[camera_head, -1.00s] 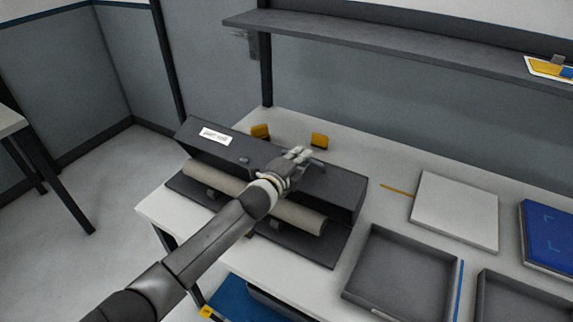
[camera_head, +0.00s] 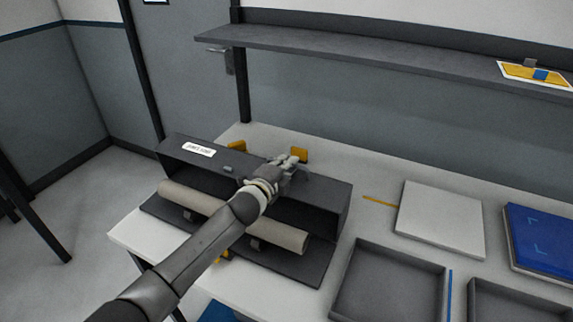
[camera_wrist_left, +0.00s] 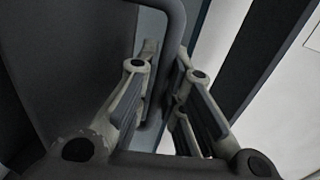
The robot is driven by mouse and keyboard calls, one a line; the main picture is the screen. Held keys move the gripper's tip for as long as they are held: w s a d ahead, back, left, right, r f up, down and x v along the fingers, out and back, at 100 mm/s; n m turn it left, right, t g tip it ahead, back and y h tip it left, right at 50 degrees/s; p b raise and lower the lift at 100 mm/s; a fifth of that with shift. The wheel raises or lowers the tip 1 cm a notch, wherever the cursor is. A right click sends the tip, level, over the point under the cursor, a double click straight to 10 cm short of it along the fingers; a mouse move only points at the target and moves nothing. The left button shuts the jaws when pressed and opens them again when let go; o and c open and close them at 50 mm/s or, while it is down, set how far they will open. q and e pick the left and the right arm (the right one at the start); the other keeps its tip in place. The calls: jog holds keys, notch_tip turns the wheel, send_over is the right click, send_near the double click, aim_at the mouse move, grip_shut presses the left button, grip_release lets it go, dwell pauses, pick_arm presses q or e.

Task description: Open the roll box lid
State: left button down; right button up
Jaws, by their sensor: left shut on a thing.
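The roll box is dark grey and stands on the white table, with its flat base (camera_head: 300,267) at the front. Its lid (camera_head: 178,146), with a white label, is raised, leaving a dark gap above the beige roll (camera_head: 280,234). My left gripper (camera_head: 292,163) is at the lid's upper side, right of its middle, and partly hides it. In the left wrist view, a grey curved handle (camera_wrist_left: 176,22) runs down between the fingers of my left gripper (camera_wrist_left: 162,88), which are shut on it. My right gripper is not in view.
Two yellow blocks (camera_head: 299,155) sit behind the box. To the right are a grey tray (camera_head: 352,310), a white panel (camera_head: 440,219) and a blue item (camera_head: 540,235). A grey shelf (camera_head: 380,58) runs above the table's back.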

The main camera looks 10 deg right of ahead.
pick_arm(q)
jog(key=c, duration=1.8)
grip_release()
jog(key=shift+v, duration=6)
jog(key=shift+c, duration=0.2)
